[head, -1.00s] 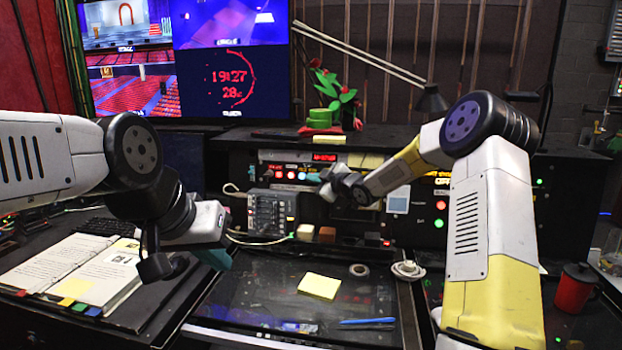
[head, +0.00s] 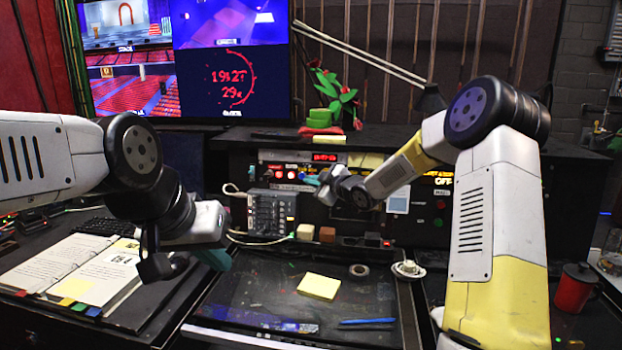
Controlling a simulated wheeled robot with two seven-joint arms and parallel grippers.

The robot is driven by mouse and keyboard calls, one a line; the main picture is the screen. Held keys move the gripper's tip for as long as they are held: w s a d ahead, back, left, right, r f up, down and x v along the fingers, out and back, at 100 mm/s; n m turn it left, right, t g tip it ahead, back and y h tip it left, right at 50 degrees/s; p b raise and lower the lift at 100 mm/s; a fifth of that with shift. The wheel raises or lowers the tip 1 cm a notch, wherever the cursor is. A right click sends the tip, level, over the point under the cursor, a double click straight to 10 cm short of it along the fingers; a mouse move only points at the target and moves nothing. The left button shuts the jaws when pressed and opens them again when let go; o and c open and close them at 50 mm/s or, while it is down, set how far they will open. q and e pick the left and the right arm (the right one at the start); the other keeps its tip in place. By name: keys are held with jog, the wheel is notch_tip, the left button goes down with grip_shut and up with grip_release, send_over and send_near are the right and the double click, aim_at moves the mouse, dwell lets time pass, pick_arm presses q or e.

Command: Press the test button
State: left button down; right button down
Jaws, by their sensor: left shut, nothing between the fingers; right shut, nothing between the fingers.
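A black control panel at the back of the desk carries a row of small round buttons (head: 285,174), lit red and white, below a red digital display (head: 325,157). Labels there are too small to read, so I cannot tell which one is the test button. My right gripper (head: 311,180) is shut and empty, its teal fingertips pointing left close to the right end of this row; contact cannot be told. Its wrist hides part of the panel. My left gripper (head: 216,258) is shut and empty, pointing down between the open binder and the dark desk screen.
A grey switch box (head: 270,212) stands left of centre. An open binder (head: 75,270) lies at left. Yellow notes (head: 319,286), a blue pen (head: 367,321) and a tape roll (head: 359,270) lie on the desk. A red mug (head: 575,288) stands at right.

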jog(key=shift+s+a+r, duration=0.15)
jog(key=shift+s, duration=0.65)
jog(key=shift+s+a+r, duration=0.1)
jog(key=shift+s+a, duration=0.05)
jog(key=shift+s, duration=0.6)
jog(key=s+d+r+m+g+h, duration=0.2)
jog(key=s+d+r+m+h, duration=0.25)
jog(key=s, duration=0.55)
jog(key=s+d+r+m+g+h, duration=0.1)
jog(key=s+d+r+m+h, duration=0.15)
jog(key=s+d+m, duration=0.5)
jog(key=s+f+m+g, duration=0.1)
jog(key=s+f+g, duration=0.1)
jog(key=s, duration=1)
jog(key=s+d+f+m+g, duration=0.1)
jog(key=s+f+m+g, duration=0.1)
jog(key=s, duration=1)
jog(key=shift+s+d, duration=0.25)
jog(key=shift+s, duration=0.05)
jog(key=c, duration=2.1)
grip_release()
jog(key=shift+r, duration=0.1)
